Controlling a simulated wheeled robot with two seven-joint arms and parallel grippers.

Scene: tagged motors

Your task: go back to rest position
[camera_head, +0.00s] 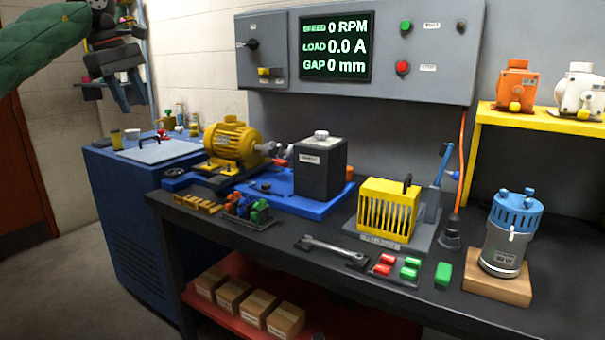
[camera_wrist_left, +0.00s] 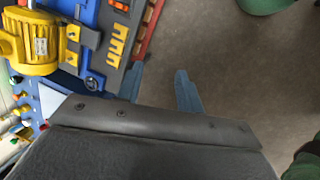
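My left gripper (camera_head: 133,98) hangs at the upper left of the head view, fingers pointing down, high up in front of the wall and the blue cabinet. Its two fingers stand apart with nothing between them, and the left wrist view (camera_wrist_left: 160,88) also shows the gap over bare floor. My right gripper is in neither view. A yellow motor (camera_head: 232,145) sits on the blue plate of the bench; it also shows in the left wrist view (camera_wrist_left: 32,42). A blue-topped grey motor with a tag (camera_head: 506,242) stands on a wooden block at the right.
The dark bench (camera_head: 290,238) holds a wrench (camera_head: 330,250), red and green blocks (camera_head: 409,268) and a yellow slotted guard (camera_head: 387,210). A yellow shelf (camera_head: 540,121) carries orange and white motors. A control panel (camera_head: 440,55) hangs behind. The floor at left is free.

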